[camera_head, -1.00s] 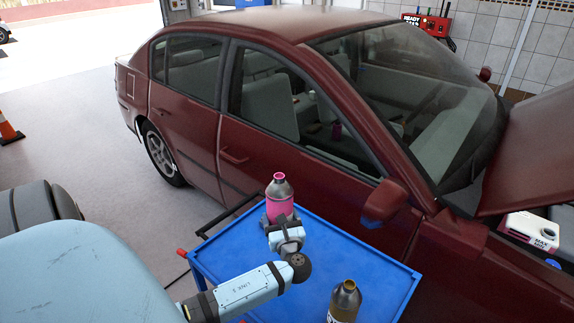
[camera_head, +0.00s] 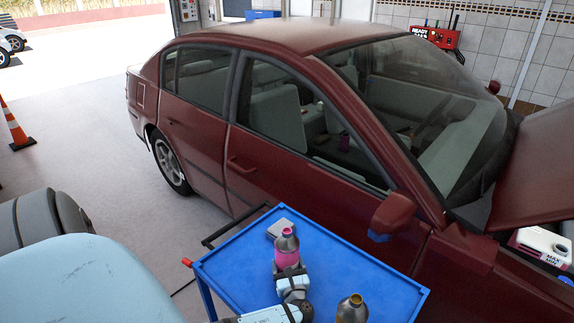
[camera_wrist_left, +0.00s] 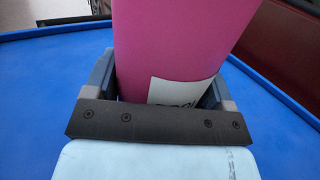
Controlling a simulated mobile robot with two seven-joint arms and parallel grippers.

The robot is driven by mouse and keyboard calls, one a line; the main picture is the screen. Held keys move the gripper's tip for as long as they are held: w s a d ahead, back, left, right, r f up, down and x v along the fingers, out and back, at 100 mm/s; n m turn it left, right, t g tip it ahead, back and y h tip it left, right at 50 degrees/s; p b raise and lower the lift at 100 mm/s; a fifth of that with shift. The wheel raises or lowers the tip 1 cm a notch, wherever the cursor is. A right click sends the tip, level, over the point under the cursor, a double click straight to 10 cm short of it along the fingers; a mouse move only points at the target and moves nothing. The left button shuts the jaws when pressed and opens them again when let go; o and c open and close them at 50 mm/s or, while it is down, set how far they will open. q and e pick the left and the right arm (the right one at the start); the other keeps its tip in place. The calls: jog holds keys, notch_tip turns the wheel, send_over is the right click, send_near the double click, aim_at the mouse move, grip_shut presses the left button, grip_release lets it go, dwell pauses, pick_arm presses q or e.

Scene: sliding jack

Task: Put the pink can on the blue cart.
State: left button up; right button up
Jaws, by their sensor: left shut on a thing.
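My right gripper is not in view.
A gold-topped bottle (camera_head: 352,309) stands near the cart's front right. The red car (camera_head: 265,170) stands close behind the cart. The cart's middle right is clear.

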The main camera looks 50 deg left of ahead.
pick_arm(q)
jog(key=shift+f, duration=0.1)
jog(key=o, duration=1.6)
jog(key=shift+r, duration=0.3)
jog(key=b+v, duration=0.1)
jog(key=v, duration=0.5)
jog(key=shift+s+d+f, duration=0.15)
jog(key=shift+d+f, duration=0.05)
jog(key=shift+d, duration=0.05)
jog(key=shift+s+d, duration=0.2)
jog(key=shift+d, duration=0.25)
